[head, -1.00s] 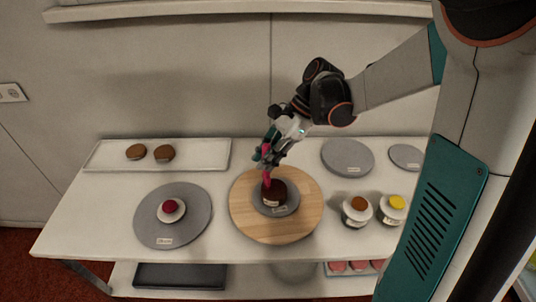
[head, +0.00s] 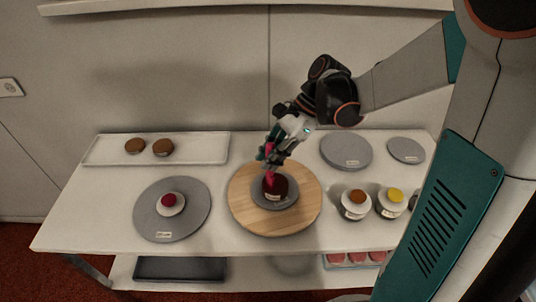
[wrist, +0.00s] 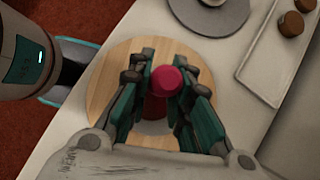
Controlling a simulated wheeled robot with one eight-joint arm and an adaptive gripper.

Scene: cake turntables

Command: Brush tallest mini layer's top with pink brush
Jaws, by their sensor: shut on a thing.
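My gripper (head: 273,160) is shut on the pink brush (head: 270,179), which it holds steeply, tip down. In the wrist view, the brush's round pink end (wrist: 166,81) shows between the fingers (wrist: 164,88). The brush's lower end is at the top of a dark brown mini layer (head: 281,188); whether it touches is too small to tell. This layer stands on a small labelled grey plate (head: 263,201) on a round wooden board (head: 305,212). In the wrist view, the brush and fingers partly hide the layer.
A grey turntable (head: 150,222) at left carries a white dish with a dark red item (head: 170,199). A white tray (head: 203,149) behind holds two brown rounds. Two labelled jars (head: 355,211), topped brown and yellow, stand right. Grey discs (head: 346,151) lie behind them.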

